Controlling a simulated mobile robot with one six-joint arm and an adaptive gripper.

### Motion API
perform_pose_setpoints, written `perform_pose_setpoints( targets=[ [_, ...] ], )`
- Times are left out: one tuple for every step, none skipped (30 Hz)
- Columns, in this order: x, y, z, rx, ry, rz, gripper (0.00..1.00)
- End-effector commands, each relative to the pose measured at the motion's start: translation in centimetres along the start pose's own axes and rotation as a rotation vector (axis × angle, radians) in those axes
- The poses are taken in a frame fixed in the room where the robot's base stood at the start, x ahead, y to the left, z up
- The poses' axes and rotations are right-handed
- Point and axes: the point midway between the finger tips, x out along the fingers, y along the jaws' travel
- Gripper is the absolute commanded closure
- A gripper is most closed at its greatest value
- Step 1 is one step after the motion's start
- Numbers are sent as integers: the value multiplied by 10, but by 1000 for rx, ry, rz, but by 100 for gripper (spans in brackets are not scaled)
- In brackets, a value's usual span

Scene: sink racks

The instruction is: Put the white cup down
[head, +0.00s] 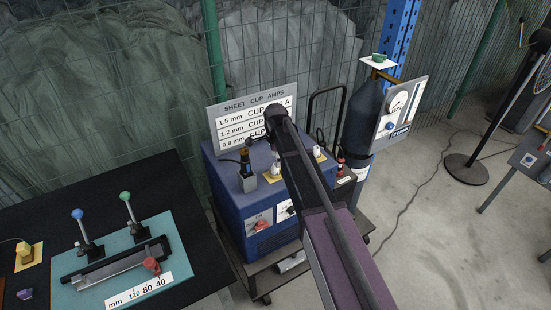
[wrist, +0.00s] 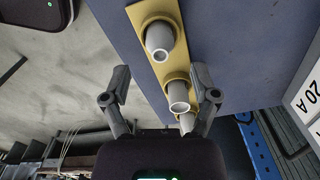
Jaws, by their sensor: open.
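Several white cups stand in a row on a yellow strip (wrist: 150,17) in the wrist view. One white cup (wrist: 160,40) is at the strip's upper end, a second white cup (wrist: 179,96) is in the middle, and a third (wrist: 187,122) is partly hidden behind it. My gripper (wrist: 160,78) is open, with its fingers apart on either side of the strip. The middle cup lies between the fingers, nearer the right one, and no finger clearly touches it. In the head view, small white cups (head: 318,152) show on top of the blue machine; my arm hides part of the row.
The blue machine (head: 230,200) stands on a dark cart. A sign board (head: 252,118) stands behind its top. A dark cylinder (head: 362,118) with a gauge panel (head: 402,108) is to the right. A black table (head: 60,200) with a teal mat is at left.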

Motion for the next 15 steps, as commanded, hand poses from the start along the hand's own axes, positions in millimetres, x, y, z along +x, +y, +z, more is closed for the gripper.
perform_pose_setpoints(
  targets=[
    [-9,0,0,0,0,0,23],
    [-12,0,0,0,0,0,23],
    [-15,0,0,0,0,0,23],
    [-17,0,0,0,0,0,23],
    [-20,0,0,0,0,0,23],
    [-23,0,0,0,0,0,23],
    [-26,0,0,0,0,0,23],
    [-28,0,0,0,0,0,23],
    [-32,0,0,0,0,0,23],
    [-34,0,0,0,0,0,23],
    [-36,0,0,0,0,0,23],
    [-40,0,0,0,0,0,23],
    [-42,0,0,0,0,0,23],
    [-45,0,0,0,0,0,23],
    [-48,0,0,0,0,0,23]
  ],
)
